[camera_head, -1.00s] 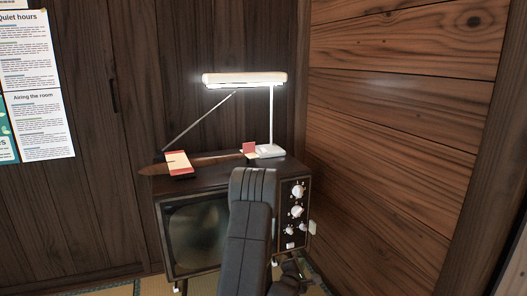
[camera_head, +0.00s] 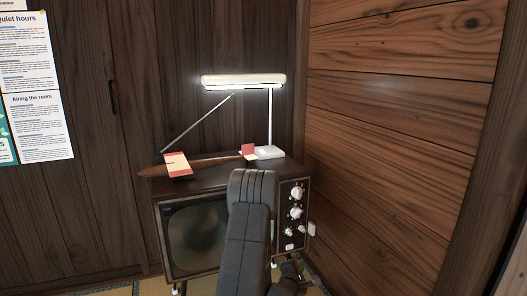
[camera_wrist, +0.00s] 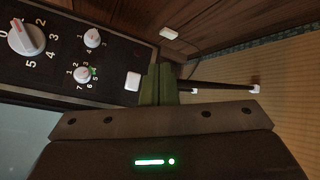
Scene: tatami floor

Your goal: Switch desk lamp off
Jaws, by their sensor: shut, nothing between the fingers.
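The desk lamp (camera_head: 244,81) stands on top of an old television. Its long horizontal head glows white, and a thin post drops to a white base (camera_head: 269,152). My gripper (camera_wrist: 160,72) shows in the wrist view with its green fingers shut and empty. The fingers are beside the television's control panel, close to a white square button (camera_wrist: 133,81). I cannot tell whether they touch it. In the head view my arm hides part of the television's front, and the fingertips cannot be made out. A small white wall plate (camera_wrist: 168,33) shows beyond the fingers; it also shows in the head view (camera_head: 312,229).
The television (camera_head: 195,235) stands in a corner of wooden walls. Its panel carries several white knobs (camera_head: 297,194). A brown tapered object (camera_head: 213,163) with a red and cream card (camera_head: 177,164) lies on top. Tatami floor (camera_wrist: 285,95) is free at the right.

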